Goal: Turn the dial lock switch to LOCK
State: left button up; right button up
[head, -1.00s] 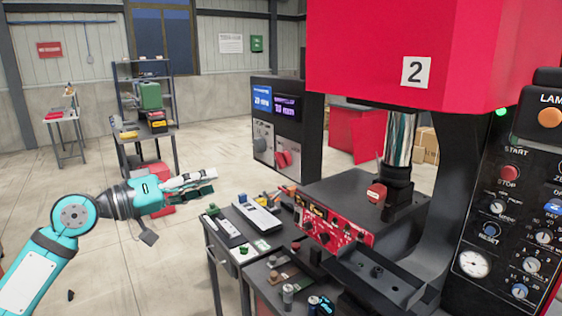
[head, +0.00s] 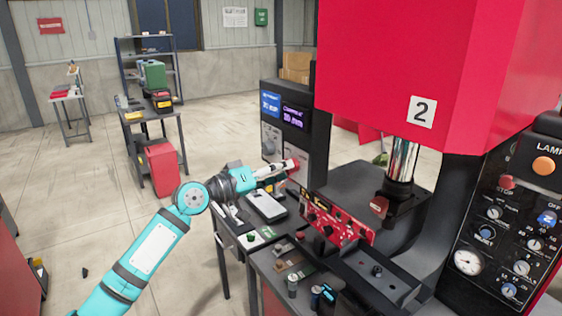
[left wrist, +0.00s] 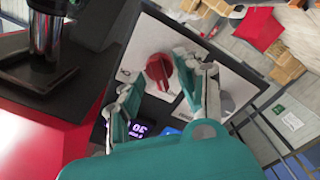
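The red dial knob (head: 294,168) sits on the dark control box (head: 272,85) below two lit displays; its label cannot be read in the head view. In the left wrist view the red knob (left wrist: 160,71) stands on a light plate between the spread fingers of my left gripper (left wrist: 168,80). The fingers are open, with a visible gap to the knob on the right. In the head view my left gripper (head: 280,171) reaches the front of the knob and partly covers it. My right gripper is not in view.
Open floor lies to the left.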

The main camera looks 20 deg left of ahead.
pick_arm(q)
jog(key=shift+w+d, duration=0.2)
grip_shut()
dwell(0.3)
